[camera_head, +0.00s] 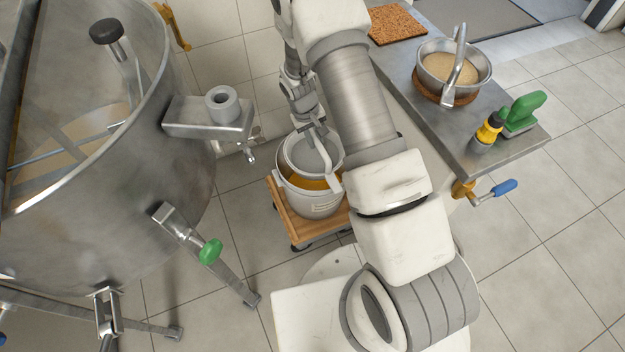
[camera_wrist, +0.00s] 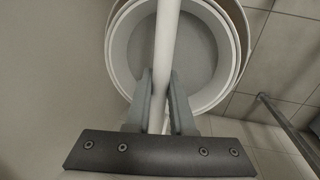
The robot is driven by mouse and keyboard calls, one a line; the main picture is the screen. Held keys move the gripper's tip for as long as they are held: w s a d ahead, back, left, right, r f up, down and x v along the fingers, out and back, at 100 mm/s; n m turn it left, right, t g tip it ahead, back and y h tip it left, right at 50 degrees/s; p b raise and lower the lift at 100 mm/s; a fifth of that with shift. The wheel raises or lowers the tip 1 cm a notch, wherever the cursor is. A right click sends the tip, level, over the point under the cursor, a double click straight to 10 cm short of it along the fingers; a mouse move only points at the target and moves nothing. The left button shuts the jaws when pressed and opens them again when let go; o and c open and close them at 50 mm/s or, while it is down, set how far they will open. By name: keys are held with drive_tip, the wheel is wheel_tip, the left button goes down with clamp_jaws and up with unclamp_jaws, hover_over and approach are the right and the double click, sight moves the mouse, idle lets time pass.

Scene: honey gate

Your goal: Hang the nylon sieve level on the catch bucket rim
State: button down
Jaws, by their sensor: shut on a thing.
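The nylon sieve, a pale round ring with grey mesh (camera_head: 302,154), is over the catch bucket (camera_head: 318,205). In the wrist view the sieve (camera_wrist: 193,50) shows below my gripper, with the bucket's paler wall (camera_wrist: 241,28) curving around it. My gripper (camera_head: 317,128) is shut on the sieve's white bar handle, which runs between the two grey fingers (camera_wrist: 160,85). In the head view orange honey shows between the sieve's near side and the bucket's front rim. I cannot tell whether the sieve touches the rim or is level.
The bucket stands on a wooden dolly (camera_head: 283,213) with casters. A steel tank (camera_head: 150,190) with a valve spout is close on the left. A steel bench (camera_head: 447,127) on the right holds a pot (camera_head: 482,72), a green-handled tool (camera_head: 522,113) and a yellow-and-black item (camera_head: 488,130).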

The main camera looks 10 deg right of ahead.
drive_tip(key=shift+f+b, duration=1.25)
drive_tip(key=shift+f, duration=0.2)
idle(1.9)
idle(0.3)
drive_tip(key=c, duration=0.9)
unclamp_jaws()
drive_tip(key=shift+r, duration=0.2)
drive_tip(key=shift+a+r+p, duration=0.15)
drive_tip(key=shift+r+p, duration=0.4)
drive_tip(key=shift+r, duration=0.2)
drive_tip(key=shift+a+r+p, duration=0.15)
drive_tip(key=shift+r+p, duration=0.4)
drive_tip(key=shift+r, duration=0.15)
drive_tip(key=shift+s, duration=0.1)
drive_tip(key=o, duration=0.5)
